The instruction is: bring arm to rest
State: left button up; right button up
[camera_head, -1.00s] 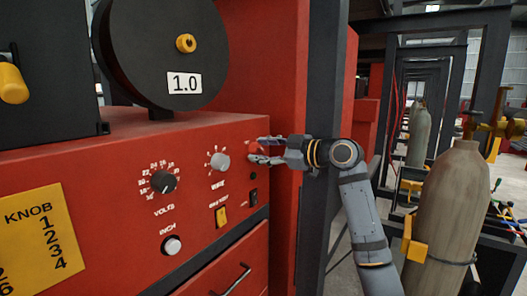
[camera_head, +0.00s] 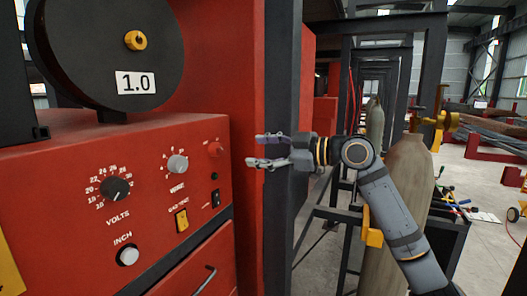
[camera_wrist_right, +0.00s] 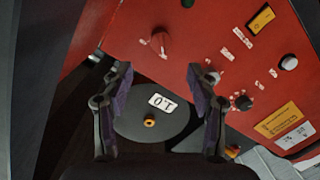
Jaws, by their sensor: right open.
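My right gripper (camera_head: 262,150) is open and empty in the head view, to the right of the red welder panel (camera_head: 75,200) and clear of it. Its fingers point left toward the panel. In the right wrist view the two open fingers of the right gripper (camera_wrist_right: 158,90) frame the black wire spool (camera_wrist_right: 165,122), with nothing between them. A red knob (camera_head: 215,149) sits on the panel's upper right, left of the fingertips. It also shows in the right wrist view (camera_wrist_right: 161,42). My left gripper is in neither view.
The panel carries a black volts dial (camera_head: 116,189), a grey wire knob (camera_head: 177,164), an inch button (camera_head: 128,255) and a yellow switch (camera_head: 181,220). A dark post (camera_head: 281,60) stands behind my right gripper. A gas cylinder (camera_head: 406,170) stands behind my right arm.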

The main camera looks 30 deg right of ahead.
jog(key=shift+s+d, duration=0.15)
jog(key=shift+s, duration=0.15)
